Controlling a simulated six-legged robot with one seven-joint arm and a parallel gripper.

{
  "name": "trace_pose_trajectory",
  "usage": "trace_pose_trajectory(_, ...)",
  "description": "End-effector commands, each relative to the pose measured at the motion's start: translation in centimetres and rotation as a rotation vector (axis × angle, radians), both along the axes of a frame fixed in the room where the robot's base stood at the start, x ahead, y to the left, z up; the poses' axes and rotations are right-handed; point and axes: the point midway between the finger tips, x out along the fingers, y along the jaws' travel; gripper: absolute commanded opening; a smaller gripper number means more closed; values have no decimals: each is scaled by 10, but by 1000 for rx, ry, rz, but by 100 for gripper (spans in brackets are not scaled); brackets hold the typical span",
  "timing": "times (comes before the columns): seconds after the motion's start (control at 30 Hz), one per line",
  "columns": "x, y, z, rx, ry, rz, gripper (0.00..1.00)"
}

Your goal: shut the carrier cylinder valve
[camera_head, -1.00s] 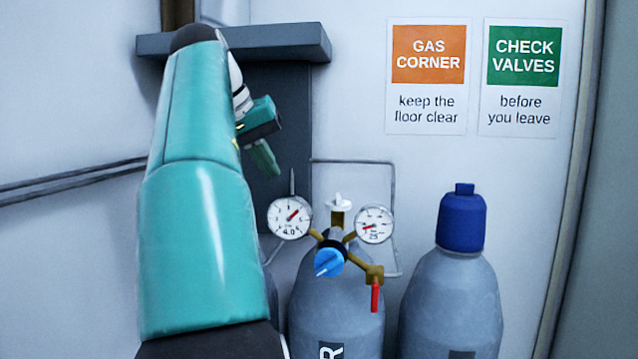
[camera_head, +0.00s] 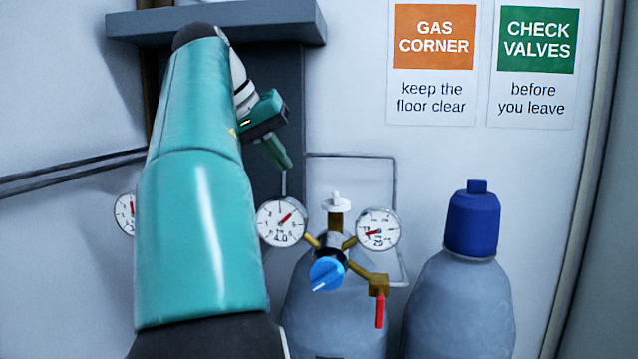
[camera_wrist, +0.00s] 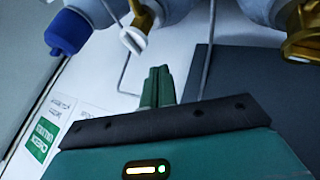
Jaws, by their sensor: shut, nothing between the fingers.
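A grey gas cylinder (camera_head: 335,312) stands at lower centre in the head view, carrying a brass regulator with two gauges. A white valve handle (camera_head: 337,202) tops it; a white handle also shows in the wrist view (camera_wrist: 133,40). A blue knob (camera_head: 327,274) and a red lever (camera_head: 379,311) sit below the handle. I cannot read which gas it holds. My gripper (camera_head: 286,160) is shut and empty, above and left of the white handle, apart from it. Its closed fingers (camera_wrist: 158,82) also show in the wrist view.
A blue-capped cylinder (camera_head: 460,300) stands to the right. Another gauge (camera_head: 125,212) shows at left, with what is beside it hidden by my arm. A grey shelf (camera_head: 225,24) juts from the wall above my gripper. Thin pipes (camera_head: 350,157) run behind the regulator.

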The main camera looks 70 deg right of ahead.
Motion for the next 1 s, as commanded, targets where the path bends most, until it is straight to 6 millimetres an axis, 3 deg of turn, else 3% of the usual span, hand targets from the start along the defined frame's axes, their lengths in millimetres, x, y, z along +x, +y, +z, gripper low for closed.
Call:
trace_pose_trajectory(0.37, -22, -37, -58, 3, 1, -2, 0)
trace_pose_trajectory(0.6, -52, -49, -54, 0, -1, -2, 0)
trace_pose_trajectory(1.0, -56, -51, -54, 1, 0, 0, 0)
